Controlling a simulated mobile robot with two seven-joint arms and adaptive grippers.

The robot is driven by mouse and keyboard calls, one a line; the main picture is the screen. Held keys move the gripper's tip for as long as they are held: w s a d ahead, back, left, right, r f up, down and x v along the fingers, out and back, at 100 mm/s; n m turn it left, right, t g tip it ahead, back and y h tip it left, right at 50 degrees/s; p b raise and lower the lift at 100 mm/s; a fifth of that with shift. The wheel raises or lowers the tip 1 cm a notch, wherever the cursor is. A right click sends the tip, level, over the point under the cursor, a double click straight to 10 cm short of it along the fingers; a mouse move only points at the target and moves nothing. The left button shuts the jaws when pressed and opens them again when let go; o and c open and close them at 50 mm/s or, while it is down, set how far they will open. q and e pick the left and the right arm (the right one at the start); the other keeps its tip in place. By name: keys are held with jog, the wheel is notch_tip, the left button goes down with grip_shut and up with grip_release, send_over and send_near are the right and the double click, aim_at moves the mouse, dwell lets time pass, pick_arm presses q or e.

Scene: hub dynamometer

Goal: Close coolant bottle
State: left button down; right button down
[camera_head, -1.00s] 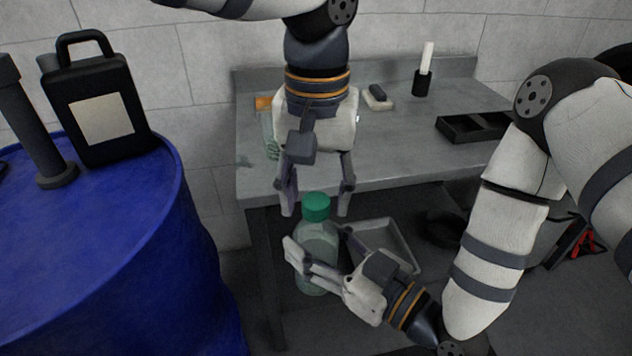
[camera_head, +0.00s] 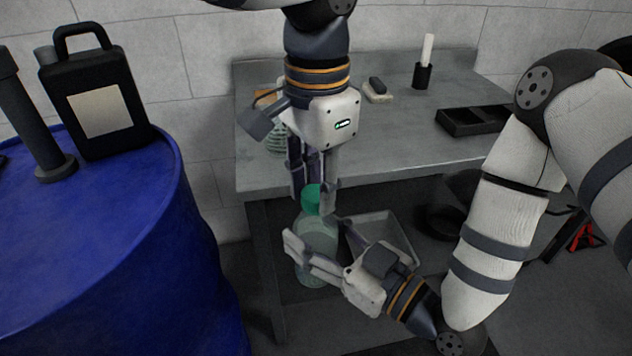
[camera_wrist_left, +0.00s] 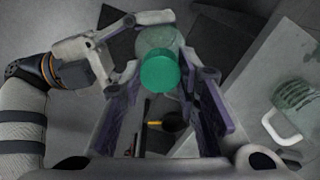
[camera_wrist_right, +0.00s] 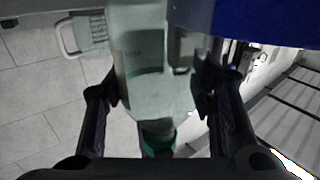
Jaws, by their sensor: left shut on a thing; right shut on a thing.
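The coolant bottle (camera_head: 317,240) is translucent with a green cap (camera_head: 312,193) on top, held nearly upright in front of the workbench. My right gripper (camera_head: 315,233) is shut on the bottle's body from the side. In the right wrist view, the bottle (camera_wrist_right: 148,95) sits between its fingers with the green cap (camera_wrist_right: 159,143) at the lower middle. My left gripper (camera_head: 312,204) points down from above, its fingers shut on the cap. In the left wrist view, the cap (camera_wrist_left: 160,71) lies between the fingers and hides part of the bottle. I cannot tell how tight the cap sits.
A blue drum (camera_head: 90,240) at left carries a black jug (camera_head: 95,105). The grey workbench (camera_head: 390,145) behind holds a ribbed glass mug (camera_wrist_left: 297,97), a black cup with a white stick (camera_head: 423,75) and a black tray (camera_head: 472,121). A grey bin (camera_head: 385,228) stands lower, behind my right gripper.

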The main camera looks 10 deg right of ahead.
pick_arm(q)
jog(key=c, duration=1.2)
grip_release()
jog(key=shift+o, duration=0.2)
notch_tip(320, 180, up, 12)
